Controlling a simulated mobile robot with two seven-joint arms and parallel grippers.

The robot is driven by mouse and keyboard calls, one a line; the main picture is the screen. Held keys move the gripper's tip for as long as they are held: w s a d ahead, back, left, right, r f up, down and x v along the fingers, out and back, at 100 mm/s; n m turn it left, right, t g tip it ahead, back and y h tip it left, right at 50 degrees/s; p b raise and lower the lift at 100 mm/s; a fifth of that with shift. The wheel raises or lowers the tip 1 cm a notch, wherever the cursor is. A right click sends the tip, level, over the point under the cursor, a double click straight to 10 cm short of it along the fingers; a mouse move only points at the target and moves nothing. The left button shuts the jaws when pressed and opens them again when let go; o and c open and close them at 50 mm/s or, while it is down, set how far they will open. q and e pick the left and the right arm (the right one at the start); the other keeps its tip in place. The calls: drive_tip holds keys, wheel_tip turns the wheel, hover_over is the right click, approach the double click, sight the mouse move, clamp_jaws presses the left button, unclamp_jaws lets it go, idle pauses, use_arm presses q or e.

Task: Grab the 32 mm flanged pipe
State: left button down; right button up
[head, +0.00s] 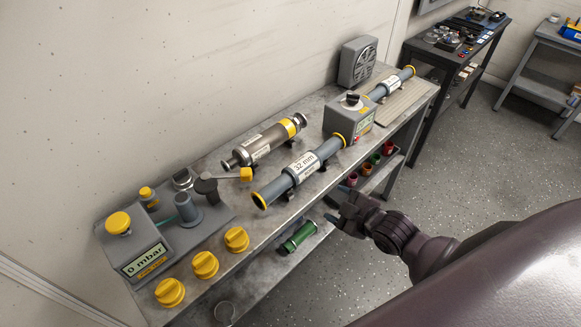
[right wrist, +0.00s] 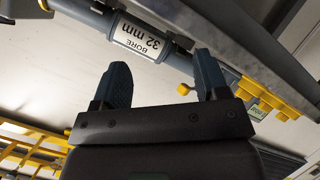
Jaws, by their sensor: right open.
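The 32 mm flanged pipe (head: 283,182) is grey-blue with yellow-rimmed flanges and a white "32 mm" label. It lies along the front of the grey bench, its far end close to a grey box. In the right wrist view the pipe (right wrist: 183,41) crosses the top with its "BORE 32 mm" label upside down. My right gripper (head: 338,204) is open and empty, in front of the bench edge and to the right of the pipe. In the right wrist view its two fingers (right wrist: 161,67) are apart, pointing toward the pipe without visibly holding it. My left gripper is not in view.
The grey box (head: 349,120) and a second pipe (head: 391,84) stand farther along the bench. A metal cylinder (head: 265,140) lies behind the pipe. A "0 mbar" unit (head: 146,263) and yellow knobs (head: 205,265) are at the near left. A green cylinder (head: 299,237) lies below the bench top.

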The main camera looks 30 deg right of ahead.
sight(311, 169)
drive_tip(key=w+n, duration=0.3)
drive_tip(key=w+r+n+y, duration=0.1)
drive_tip(key=w+n, duration=0.2)
drive_tip(key=n, duration=0.1)
drive_tip(key=w+r+n, duration=0.1)
drive_tip(key=w+n, duration=0.1)
drive_tip(key=n, duration=0.2)
drive_tip(key=shift+w+a+r+g, duration=0.1)
drive_tip(key=shift+w+g, duration=0.2)
drive_tip(key=shift+w, duration=0.1)
drive_tip(key=shift+b+x, duration=0.4)
drive_tip(key=shift+x, duration=2.15)
drive_tip(key=shift+w, duration=0.1)
drive_tip(key=c, duration=0.7)
drive_tip(key=shift+r, duration=0.1)
drive_tip(key=shift+c, duration=0.4)
